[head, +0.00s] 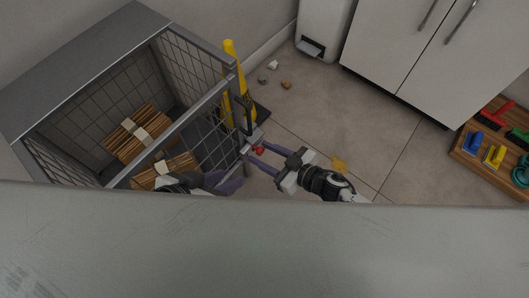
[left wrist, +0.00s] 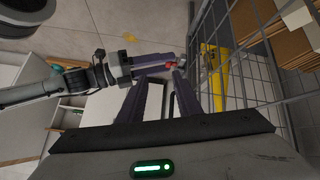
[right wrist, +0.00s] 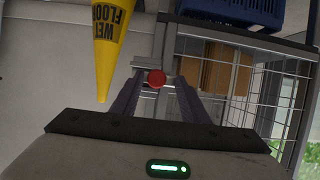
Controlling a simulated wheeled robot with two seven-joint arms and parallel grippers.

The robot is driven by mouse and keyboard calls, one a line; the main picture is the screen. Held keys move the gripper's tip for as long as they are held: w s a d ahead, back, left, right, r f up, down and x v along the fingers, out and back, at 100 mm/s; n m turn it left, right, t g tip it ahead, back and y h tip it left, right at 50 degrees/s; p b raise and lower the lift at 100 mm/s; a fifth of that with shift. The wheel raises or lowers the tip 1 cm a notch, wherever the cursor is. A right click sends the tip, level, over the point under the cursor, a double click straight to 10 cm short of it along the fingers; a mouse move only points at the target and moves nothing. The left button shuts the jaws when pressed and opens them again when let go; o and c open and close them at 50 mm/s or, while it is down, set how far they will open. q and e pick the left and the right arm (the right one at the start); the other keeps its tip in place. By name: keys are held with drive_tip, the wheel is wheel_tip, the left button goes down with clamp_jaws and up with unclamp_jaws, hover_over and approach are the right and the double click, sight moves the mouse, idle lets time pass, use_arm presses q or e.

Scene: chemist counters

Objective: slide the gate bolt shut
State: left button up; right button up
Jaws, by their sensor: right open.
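The wire-mesh gate (head: 190,125) of a grey cage stands at the left in the head view. At its right-hand post is the bolt, with a red knob (head: 258,150); the knob also shows in the right wrist view (right wrist: 156,78). My right gripper (head: 254,154) is open, its purple fingers on either side of the knob; contact is not clear. My left gripper (head: 229,181) is lower, in front of the gate, partly hidden by a pale surface in the head view. In the left wrist view its fingers (left wrist: 160,77) are apart and empty. The bolt's engagement cannot be made out.
Bundled brown stacks (head: 125,147) sit inside the cage. A yellow wet floor sign (head: 231,65) stands beside the gate post. A white cabinet (head: 400,45) and a wooden tray of brushes (head: 465,153) are to the right. The floor between is mostly clear.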

drive_tip(key=shift+s+d+r, duration=0.1)
drive_tip(key=shift+d+r, duration=0.1)
drive_tip(key=shift+d, duration=0.05)
use_arm(q)
drive_tip(key=a+r+p, duration=0.1)
drive_tip(key=p, duration=0.1)
drive_tip(key=s+a+r+n+t+p, duration=0.1)
drive_tip(key=p, duration=0.1)
drive_tip(key=shift+a+r+t+y+p, duration=0.1)
drive_tip(key=shift+a+t+y+p, duration=0.2)
drive_tip(key=shift+y+p, duration=0.1)
use_arm(e)
drive_tip(key=v, duration=0.9)
drive_tip(key=shift+s+d, duration=0.25)
drive_tip(key=shift+s, duration=0.05)
drive_tip(key=shift+r, duration=0.1)
